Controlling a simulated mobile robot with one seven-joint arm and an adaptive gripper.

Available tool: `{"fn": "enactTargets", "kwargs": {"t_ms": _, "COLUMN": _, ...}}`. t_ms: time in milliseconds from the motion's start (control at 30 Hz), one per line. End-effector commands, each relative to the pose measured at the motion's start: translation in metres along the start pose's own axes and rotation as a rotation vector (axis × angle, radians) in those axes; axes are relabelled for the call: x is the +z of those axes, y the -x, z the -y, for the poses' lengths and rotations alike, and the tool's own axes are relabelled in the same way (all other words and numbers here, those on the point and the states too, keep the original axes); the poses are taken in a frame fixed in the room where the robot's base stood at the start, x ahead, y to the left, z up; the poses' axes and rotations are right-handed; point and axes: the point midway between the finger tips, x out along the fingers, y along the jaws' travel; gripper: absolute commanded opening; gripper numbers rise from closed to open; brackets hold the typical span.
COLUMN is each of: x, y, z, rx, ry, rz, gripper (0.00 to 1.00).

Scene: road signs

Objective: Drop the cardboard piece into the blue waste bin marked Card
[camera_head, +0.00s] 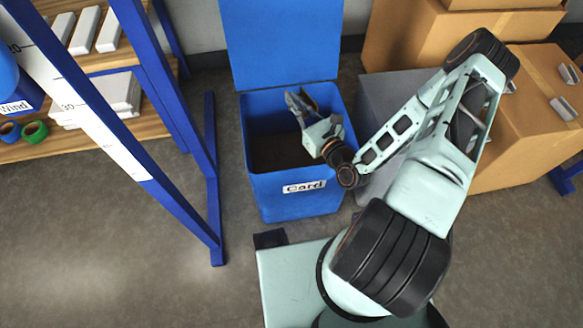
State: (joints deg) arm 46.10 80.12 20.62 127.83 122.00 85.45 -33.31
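The blue waste bin (262,190) stands on the floor in the middle, with its lid (282,40) raised at the back and a white "Card" label (304,187) on its front. My gripper (297,97) is over the bin's opening, toward the right side, with its grey fingers pointing to the back left. A small brownish patch shows by the fingers. I cannot tell whether it is the cardboard piece or whether the fingers are shut on it. The inside of the bin is dark, with a brownish bottom, and no separate piece can be made out there.
A grey box or bin (385,95) stands right of the blue bin, partly behind my arm. Cardboard boxes (410,35) are stacked at the right. A blue rack post (190,205) and wooden shelves (150,128) are at the left. The floor at front left is clear.

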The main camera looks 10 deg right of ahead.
Motion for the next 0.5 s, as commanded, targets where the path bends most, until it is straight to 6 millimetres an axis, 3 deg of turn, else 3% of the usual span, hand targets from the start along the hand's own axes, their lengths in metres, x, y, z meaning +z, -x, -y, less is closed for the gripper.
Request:
{"fn": "enactTargets", "kwargs": {"t_ms": 100, "x": -0.0119, "y": 0.0000, "z": -0.0001, "rx": 0.000, "ry": 0.000, "rz": 0.000, "gripper": 0.00}}
{"fn": "enactTargets", "kwargs": {"t_ms": 400, "x": -0.0117, "y": -0.0001, "z": -0.0001, "rx": 0.000, "ry": 0.000, "rz": 0.000, "gripper": 0.00}}
{"fn": "enactTargets", "kwargs": {"t_ms": 500, "x": -0.0117, "y": 0.0000, "z": -0.0001, "rx": 0.000, "ry": 0.000, "rz": 0.000, "gripper": 0.13}}
